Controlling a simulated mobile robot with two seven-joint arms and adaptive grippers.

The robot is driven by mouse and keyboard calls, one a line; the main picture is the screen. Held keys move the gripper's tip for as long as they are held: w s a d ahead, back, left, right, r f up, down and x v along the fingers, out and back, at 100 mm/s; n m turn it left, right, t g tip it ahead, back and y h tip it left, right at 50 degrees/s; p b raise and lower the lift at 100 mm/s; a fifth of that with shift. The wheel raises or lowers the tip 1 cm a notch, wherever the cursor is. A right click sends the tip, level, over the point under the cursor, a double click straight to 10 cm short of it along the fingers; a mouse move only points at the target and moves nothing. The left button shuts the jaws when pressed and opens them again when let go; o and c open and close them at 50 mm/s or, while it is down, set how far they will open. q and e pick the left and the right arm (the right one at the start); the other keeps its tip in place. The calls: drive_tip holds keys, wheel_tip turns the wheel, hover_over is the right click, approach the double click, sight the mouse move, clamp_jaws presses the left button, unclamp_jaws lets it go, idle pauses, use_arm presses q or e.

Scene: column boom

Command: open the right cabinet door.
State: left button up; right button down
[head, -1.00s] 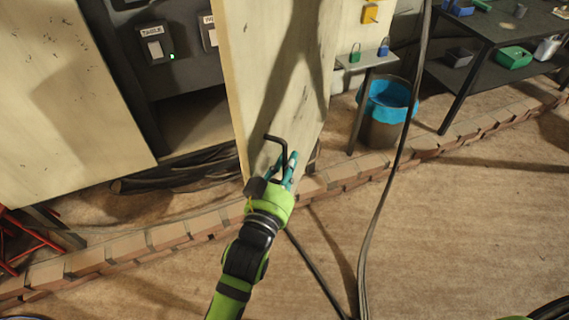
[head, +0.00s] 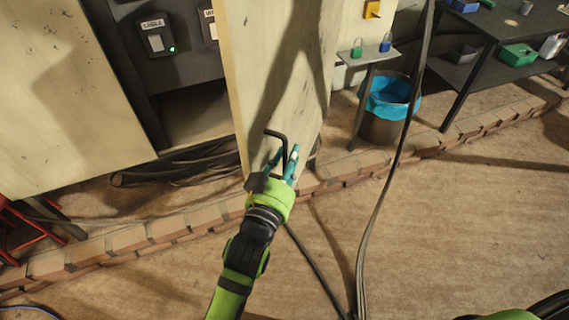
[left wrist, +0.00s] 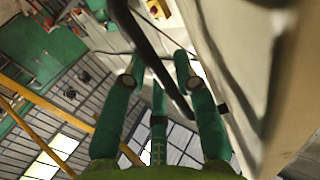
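The right cabinet door (head: 280,60) is a tall beige panel standing swung out from the cabinet, with dark interior showing to its left. Its black bent handle (head: 279,135) is near the lower part of the door face. My left gripper (head: 285,160) is at the handle, with its teal fingers close to the door. In the left wrist view the fingers (left wrist: 160,80) are spread apart and the dark handle bar (left wrist: 155,55) runs across between them. Whether they touch it is unclear. My right gripper is out of view.
The left cabinet door (head: 65,90) is a beige panel at the left. A low brick border (head: 160,232) runs across the floor below the door. A blue-lined bin (head: 390,100) and a dark shelf table (head: 485,50) stand to the right. Cables hang at centre right; floor in front is mostly clear.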

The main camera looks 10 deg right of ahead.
use_arm(q)
drive_tip(key=v, duration=1.2)
